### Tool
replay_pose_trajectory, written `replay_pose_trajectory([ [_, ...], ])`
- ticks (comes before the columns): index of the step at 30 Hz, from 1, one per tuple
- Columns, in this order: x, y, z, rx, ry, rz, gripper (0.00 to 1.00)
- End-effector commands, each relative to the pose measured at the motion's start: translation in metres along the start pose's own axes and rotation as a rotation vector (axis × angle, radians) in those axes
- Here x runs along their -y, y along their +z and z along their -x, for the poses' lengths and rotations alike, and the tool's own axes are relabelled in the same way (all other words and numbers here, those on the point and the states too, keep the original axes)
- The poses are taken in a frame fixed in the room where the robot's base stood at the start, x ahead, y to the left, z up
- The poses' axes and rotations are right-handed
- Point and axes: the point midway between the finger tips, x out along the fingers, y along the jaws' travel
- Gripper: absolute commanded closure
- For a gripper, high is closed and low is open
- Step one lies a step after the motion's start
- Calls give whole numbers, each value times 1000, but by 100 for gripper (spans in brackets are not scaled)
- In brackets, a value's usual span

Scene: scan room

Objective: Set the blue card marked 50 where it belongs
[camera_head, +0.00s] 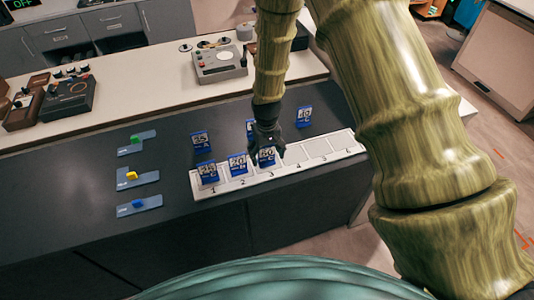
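A numbered white strip (318,149) lies along the front edge of the dark counter. Blue cards stand upright at its slots 1 (208,172), 2 (238,164) and 3 (267,156). The slot 3 card seems to read 50, but its digits are small and partly covered. My gripper (268,151) points down right at this card, its fingers overlapping the card's top and side. I cannot tell whether they grip it. Slots to the right of 3 are empty. Other blue cards stand behind the strip: one at left (200,139), one at right (304,117), and one partly hidden (251,127).
Three blue-grey plates with a green (136,139), a yellow (132,175) and a blue block (138,203) lie at left on the counter. A grey control box (219,64) and dark devices (68,97) stand on the pale rear ledge. My arm covers the right side.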

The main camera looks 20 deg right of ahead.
Motion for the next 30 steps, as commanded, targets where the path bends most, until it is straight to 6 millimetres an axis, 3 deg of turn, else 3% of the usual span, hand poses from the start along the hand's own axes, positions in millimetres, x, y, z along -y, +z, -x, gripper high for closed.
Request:
replay_pose_trajectory([
  [13, 0, 0, 13, -1, 0, 0, 24],
  [30, 0, -1, 79, -3, 0, 0, 24],
])
